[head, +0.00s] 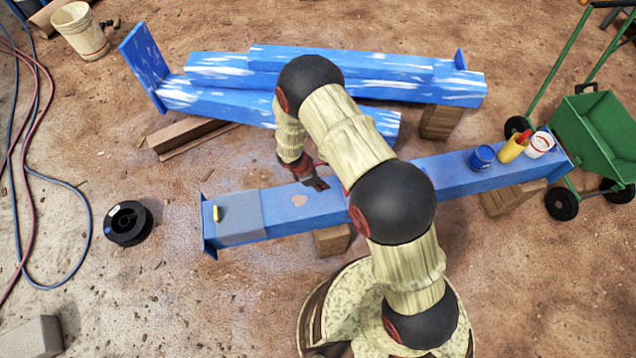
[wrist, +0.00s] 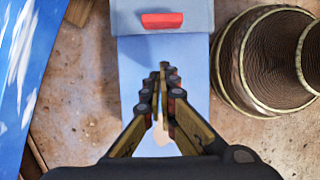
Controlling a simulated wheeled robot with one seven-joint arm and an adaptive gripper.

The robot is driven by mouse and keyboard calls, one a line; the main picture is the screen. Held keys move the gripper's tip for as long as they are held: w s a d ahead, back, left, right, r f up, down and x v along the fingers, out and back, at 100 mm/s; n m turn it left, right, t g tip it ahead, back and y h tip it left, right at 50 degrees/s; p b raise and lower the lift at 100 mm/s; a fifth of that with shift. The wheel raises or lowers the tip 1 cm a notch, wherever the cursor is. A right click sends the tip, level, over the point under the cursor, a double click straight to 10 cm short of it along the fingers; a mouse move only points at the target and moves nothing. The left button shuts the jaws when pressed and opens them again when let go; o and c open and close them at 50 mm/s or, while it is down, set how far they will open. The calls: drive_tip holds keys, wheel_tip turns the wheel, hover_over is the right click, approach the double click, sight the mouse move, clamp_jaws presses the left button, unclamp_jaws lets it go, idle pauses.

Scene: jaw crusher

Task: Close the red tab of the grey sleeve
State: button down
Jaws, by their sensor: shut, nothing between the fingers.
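The grey sleeve (head: 240,222) is around the left end of the long blue beam (head: 330,203). In the wrist view the sleeve (wrist: 197,13) is at the top, and the red tab (wrist: 162,20) sits near its closer edge. How far the tab stands up is hard to tell. I cannot make out the red tab in the head view. A small yellow piece (head: 216,213) shows at the sleeve's left end. My gripper (head: 319,185) is shut and empty, over the beam to the right of the sleeve. In the wrist view my fingertips (wrist: 164,68) are apart from the tab.
Blue beams (head: 330,70) lie stacked behind. A blue can (head: 482,158), a yellow container (head: 513,148) and a white-and-red cup (head: 541,146) stand on the beam's right end. A green cart (head: 600,125) is at right. A black spool (head: 128,223) lies on the left ground.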

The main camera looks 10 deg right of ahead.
drive_tip(key=b+x, duration=0.1)
drive_tip(key=x, duration=0.2)
drive_tip(key=shift+d, duration=0.25)
drive_tip(key=shift+d+r, duration=0.1)
drive_tip(key=shift+d, duration=1.05)
drive_tip(key=shift+d+b, duration=0.35)
drive_tip(key=shift+d, duration=0.15)
drive_tip(key=d, duration=2.5)
drive_tip(key=shift+r+b, duration=0.1)
drive_tip(key=shift+b, duration=0.3)
drive_tip(key=shift+a, duration=0.1)
